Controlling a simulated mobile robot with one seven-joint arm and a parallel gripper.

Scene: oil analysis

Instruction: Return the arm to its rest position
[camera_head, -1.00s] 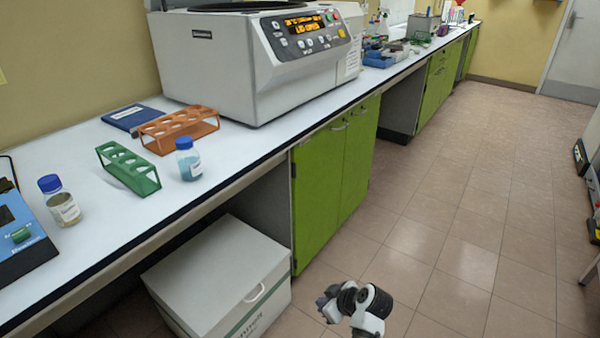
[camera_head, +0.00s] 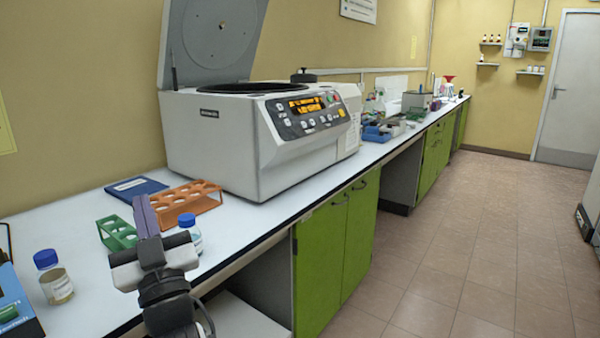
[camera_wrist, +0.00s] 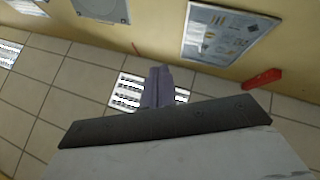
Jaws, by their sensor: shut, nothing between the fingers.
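My gripper (camera_head: 146,216) shows in the head view at the lower left, raised in front of the bench's front edge. Its fingers are together, point up and hold nothing. In the picture it overlaps the green rack (camera_head: 118,233) and partly hides a blue-capped bottle (camera_head: 191,232). In the wrist view the shut fingers (camera_wrist: 158,88) show in the middle, against a tiled surface with bright lamp panels and a yellow wall.
The white bench (camera_head: 84,300) carries an open-lidded centrifuge (camera_head: 262,150), an orange rack (camera_head: 190,201), a blue book (camera_head: 137,188) and another blue-capped bottle (camera_head: 55,281). Green cabinets (camera_head: 335,250) stand below.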

